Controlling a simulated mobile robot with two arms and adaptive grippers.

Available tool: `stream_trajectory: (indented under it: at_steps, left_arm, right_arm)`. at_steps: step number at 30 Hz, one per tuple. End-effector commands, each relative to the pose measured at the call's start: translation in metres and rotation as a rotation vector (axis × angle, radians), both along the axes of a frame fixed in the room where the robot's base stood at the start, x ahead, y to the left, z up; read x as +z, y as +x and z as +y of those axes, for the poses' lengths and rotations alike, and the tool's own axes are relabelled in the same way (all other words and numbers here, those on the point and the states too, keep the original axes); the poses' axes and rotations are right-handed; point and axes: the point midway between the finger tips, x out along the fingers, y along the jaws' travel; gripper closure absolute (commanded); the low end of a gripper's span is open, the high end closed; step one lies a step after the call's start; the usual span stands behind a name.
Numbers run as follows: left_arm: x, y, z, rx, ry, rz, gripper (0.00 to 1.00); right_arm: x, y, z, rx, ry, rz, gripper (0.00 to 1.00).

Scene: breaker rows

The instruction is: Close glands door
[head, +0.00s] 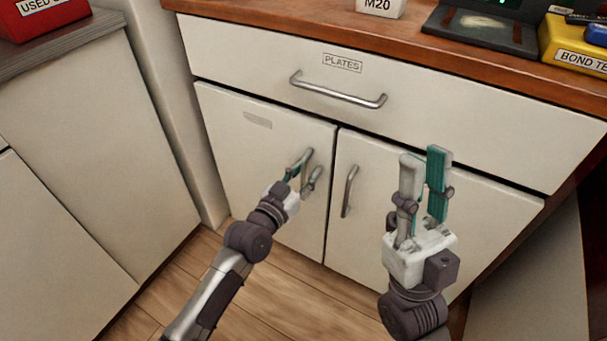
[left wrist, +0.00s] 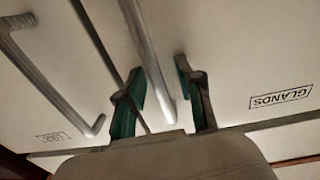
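The glands door (head: 250,150) is the left of two cream doors under the drawer. In the head view it looks flush with its neighbour. Its label is blurred there, but the glands label (left wrist: 281,97) reads clearly in the left wrist view. My left gripper (head: 298,172) is at this door's metal handle (head: 306,163). In the left wrist view the handle (left wrist: 150,50) runs between the two fingers (left wrist: 160,95), with gaps beside it, so the gripper looks open around it. My right gripper (head: 425,175) is open and empty in front of the right door.
The right door (head: 375,180) has its own handle (head: 349,191). Above is a drawer marked PLATES (head: 260,65) with a long bar handle (head: 338,92). The wooden countertop (head: 400,38) carries several items. Another cabinet (head: 85,150) stands at left; wooden floor (head: 270,300) shows below.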

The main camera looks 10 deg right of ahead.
Motion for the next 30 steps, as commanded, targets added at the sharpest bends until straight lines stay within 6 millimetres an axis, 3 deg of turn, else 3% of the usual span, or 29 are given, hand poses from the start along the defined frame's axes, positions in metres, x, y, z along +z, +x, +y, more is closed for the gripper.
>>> stream_trajectory:
  at_steps: [11,24,30]
  left_arm:
    - [-0.002,-0.008,0.006,-0.001,0.000,0.003,0.63]
    - [-0.002,-0.077,0.059,-0.002,0.002,0.003,0.63]
    - [-0.001,-0.092,0.071,-0.002,0.002,0.001,0.63]
  right_arm:
    - [0.000,0.000,0.000,0.002,0.002,0.000,0.77]
    - [0.000,0.000,0.000,0.001,0.000,0.000,0.77]
    - [0.000,0.000,0.000,0.001,0.000,0.000,0.77]
